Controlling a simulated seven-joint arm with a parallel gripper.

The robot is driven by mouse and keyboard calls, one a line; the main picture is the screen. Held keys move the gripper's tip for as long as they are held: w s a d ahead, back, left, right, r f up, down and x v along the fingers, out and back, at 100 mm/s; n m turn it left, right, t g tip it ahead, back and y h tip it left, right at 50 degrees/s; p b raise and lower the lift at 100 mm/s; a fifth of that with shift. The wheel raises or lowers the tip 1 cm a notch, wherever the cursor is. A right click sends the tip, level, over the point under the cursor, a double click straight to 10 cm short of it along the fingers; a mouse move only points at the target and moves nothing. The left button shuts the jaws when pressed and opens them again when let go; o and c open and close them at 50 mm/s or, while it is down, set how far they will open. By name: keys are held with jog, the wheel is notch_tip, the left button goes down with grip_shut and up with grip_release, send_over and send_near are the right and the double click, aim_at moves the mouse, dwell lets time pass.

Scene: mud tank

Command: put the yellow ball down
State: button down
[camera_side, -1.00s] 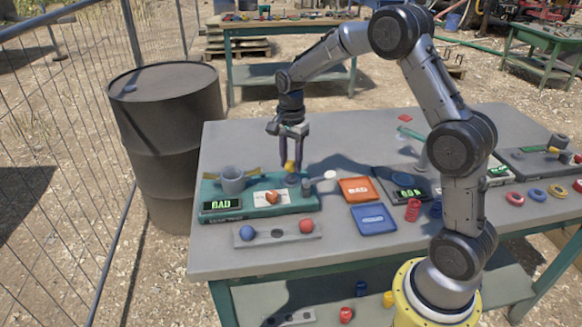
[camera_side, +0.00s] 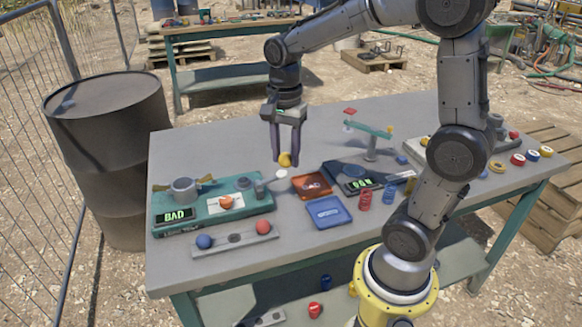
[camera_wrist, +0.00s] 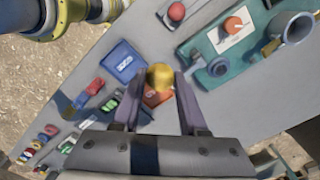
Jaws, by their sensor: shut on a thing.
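My gripper (camera_side: 286,158) is shut on the yellow ball (camera_side: 285,160), which sits between the fingertips. In the wrist view the ball (camera_wrist: 160,77) shows between the two fingers and partly covers the orange tray (camera_wrist: 152,99). In the side view the ball appears just behind and left of the orange tray (camera_side: 323,190), apart from it and seemingly above the table (camera_side: 225,150). A small white disc (camera_side: 281,174) shows just below the ball. The exact height of the ball is hard to tell.
A blue tray (camera_side: 327,212) lies in front of the orange one. The teal station (camera_side: 255,208) with a grey cup (camera_side: 184,190) is at left. A rack (camera_side: 213,249) holds a blue and a red ball. A balance stand (camera_side: 370,140) and a display device (camera_side: 350,172) are at right.

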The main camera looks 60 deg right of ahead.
jog(key=s+d+f+m, duration=0.3)
jog(key=s+d+m, duration=0.15)
jog(key=s, duration=0.75)
send_over(311, 186)
jog(key=f, duration=0.9)
jog(key=shift+s+a, duration=0.2)
jog(key=shift+w+d+f, duration=0.1)
jog(key=shift+f, duration=0.8)
jog(key=shift+w+d+f, duration=0.1)
jog(key=shift+f, duration=0.8)
jog(key=shift+f, duration=0.1)
jog(key=shift+c, duration=2.2)
grip_release()
